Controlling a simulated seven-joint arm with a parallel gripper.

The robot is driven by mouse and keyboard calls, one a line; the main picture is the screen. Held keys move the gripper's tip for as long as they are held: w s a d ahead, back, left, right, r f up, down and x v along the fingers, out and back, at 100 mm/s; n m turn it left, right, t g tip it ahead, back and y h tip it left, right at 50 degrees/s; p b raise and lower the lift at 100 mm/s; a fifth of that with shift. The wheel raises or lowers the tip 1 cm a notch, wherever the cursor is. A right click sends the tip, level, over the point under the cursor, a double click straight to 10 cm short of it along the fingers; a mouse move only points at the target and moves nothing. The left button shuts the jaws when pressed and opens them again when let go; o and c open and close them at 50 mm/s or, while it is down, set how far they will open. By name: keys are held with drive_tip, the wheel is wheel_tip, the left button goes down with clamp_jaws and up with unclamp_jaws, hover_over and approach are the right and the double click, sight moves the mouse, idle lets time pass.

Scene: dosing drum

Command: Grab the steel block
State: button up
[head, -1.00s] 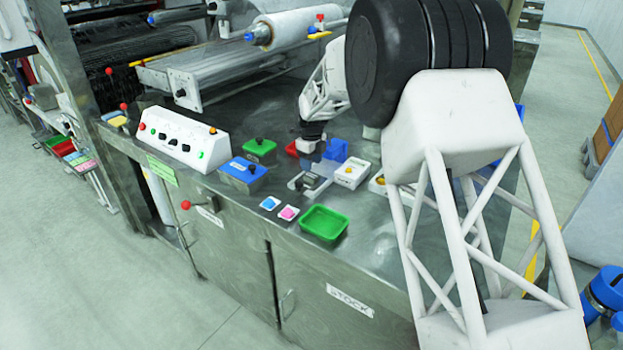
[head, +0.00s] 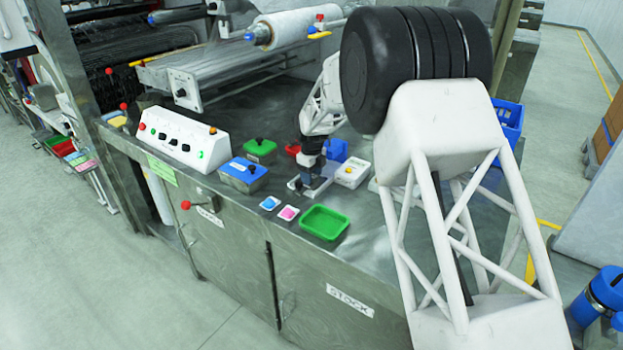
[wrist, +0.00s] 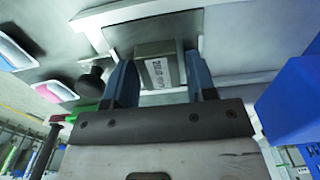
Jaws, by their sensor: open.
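The steel block (wrist: 158,68) is a grey block with a printed label, seen in the wrist view on a pale plate (wrist: 120,38). My gripper (wrist: 160,76) is open, with one blue-grey finger on each side of the block. I cannot tell whether the fingers touch it. In the head view my gripper (head: 312,178) is down over the same white-edged plate (head: 296,186), and the block is mostly hidden behind it.
A black knob (wrist: 93,81) stands close left of the fingers in the wrist view. A blue bin (head: 336,150), a white box (head: 352,174) and a blue-topped box (head: 243,171) are nearby. An empty green tray (head: 324,222) is in front.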

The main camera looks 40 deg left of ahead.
drive_tip(key=c, duration=0.8)
drive_tip(key=shift+c, duration=0.2)
drive_tip(key=shift+r, duration=0.1)
drive_tip(key=shift+r, duration=1.45)
drive_tip(key=shift+s+d+r, duration=0.15)
drive_tip(key=shift+r, duration=0.15)
drive_tip(key=s+d, duration=0.3)
drive_tip(key=s+d+r, duration=0.1)
drive_tip(key=s+d, duration=0.7)
drive_tip(key=shift+d+r, duration=0.1)
drive_tip(key=shift+r, duration=0.05)
